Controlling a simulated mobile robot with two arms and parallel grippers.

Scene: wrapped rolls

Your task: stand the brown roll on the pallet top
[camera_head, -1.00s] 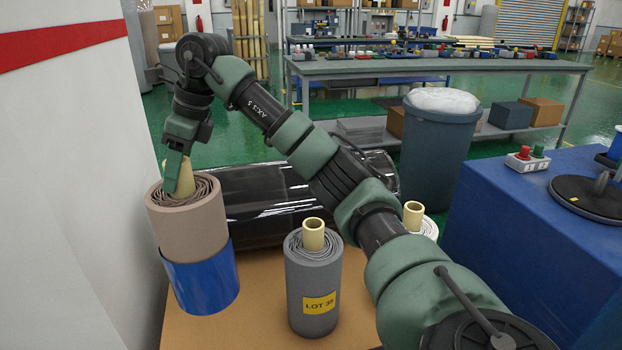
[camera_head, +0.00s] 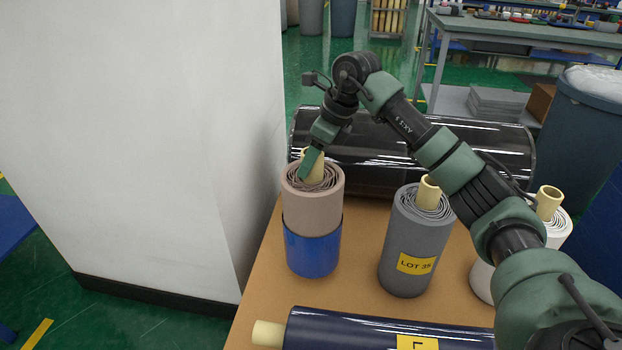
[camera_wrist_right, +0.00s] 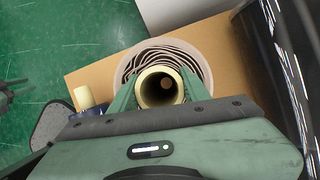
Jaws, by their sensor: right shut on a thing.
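The brown roll (camera_head: 312,212) stands upright at the left of the tan pallet top (camera_head: 352,290). Its lower part is blue and glossy, and a pale yellow core tube (camera_head: 318,166) sticks up from its coiled top. My right gripper (camera_head: 311,163) points down from above, shut on the core tube. In the right wrist view the fingers (camera_wrist_right: 160,92) lie on either side of the tube's round opening, with the roll's coiled end (camera_wrist_right: 190,56) behind. Whether the roll's bottom touches the pallet top cannot be told.
A grey roll (camera_head: 408,250) labelled LOT stands to the right, and a white roll (camera_head: 482,276) beyond it. A black wrapped roll (camera_head: 470,150) lies behind. A navy roll (camera_head: 365,332) lies in front. A white wall block (camera_head: 150,150) stands close on the left.

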